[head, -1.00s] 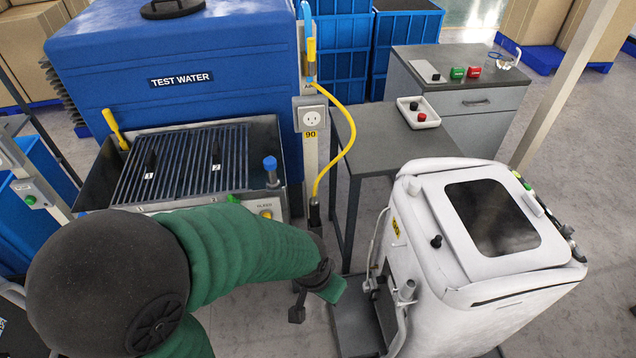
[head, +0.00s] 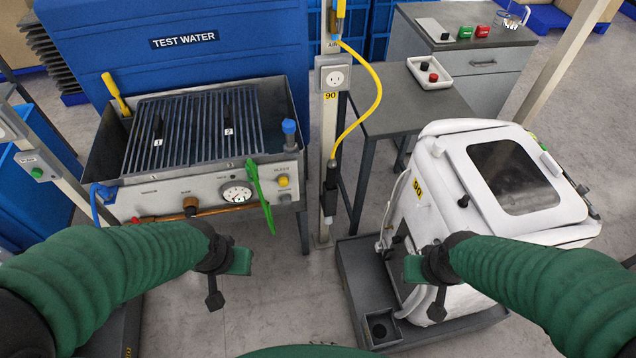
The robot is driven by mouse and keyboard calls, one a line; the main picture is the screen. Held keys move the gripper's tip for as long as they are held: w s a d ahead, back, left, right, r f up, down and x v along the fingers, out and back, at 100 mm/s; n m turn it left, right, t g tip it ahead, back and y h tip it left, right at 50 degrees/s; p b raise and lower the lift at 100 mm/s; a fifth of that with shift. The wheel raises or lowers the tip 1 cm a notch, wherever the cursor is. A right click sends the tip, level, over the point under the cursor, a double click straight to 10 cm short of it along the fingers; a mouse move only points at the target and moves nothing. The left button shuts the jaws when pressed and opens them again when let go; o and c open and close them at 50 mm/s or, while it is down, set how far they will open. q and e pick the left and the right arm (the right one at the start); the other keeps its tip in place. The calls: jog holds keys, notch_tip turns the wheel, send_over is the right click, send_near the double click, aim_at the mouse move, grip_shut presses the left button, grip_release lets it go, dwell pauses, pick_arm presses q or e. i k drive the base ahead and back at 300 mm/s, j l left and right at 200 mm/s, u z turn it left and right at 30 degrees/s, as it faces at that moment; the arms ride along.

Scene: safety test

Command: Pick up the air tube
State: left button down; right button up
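The air tube (head: 379,88) is a thin yellow hose on a grey post marked AIR. It leaves a yellow and blue fitting at the top of the post, bows out to the right and runs down to a black end piece (head: 331,178) at the post. My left gripper (head: 238,262), at the end of a green-sleeved arm, is below and left of the tube, apart from it. My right gripper (head: 414,268) is below and right of the tube, in front of the white cabinet, also apart from it. Neither visibly holds anything; their finger openings are unclear.
A blue TEST WATER tank (head: 190,75) with a slatted metal basin (head: 108,160) stands left of the post. A white cabinet (head: 440,165) with a dark window stands right, on a dark tray (head: 353,290). A grey table (head: 395,110) is behind. Floor shows between my arms.

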aim_at(331, 164)
jog(key=j+z, duration=0.2)
jog(key=z, duration=0.2)
jog(key=i+j+z, duration=0.1)
jog(key=z, duration=0.25)
jog(key=i+j+z, duration=0.1)
jog(key=j+z, duration=0.95)
jog(key=j, duration=0.15)
jog(key=j+u, duration=0.35)
jog(key=i+j+u, duration=0.15)
jog(key=j+u, duration=0.2)
jog(key=i+j+u, duration=0.1)
jog(key=j+u, duration=0.25)
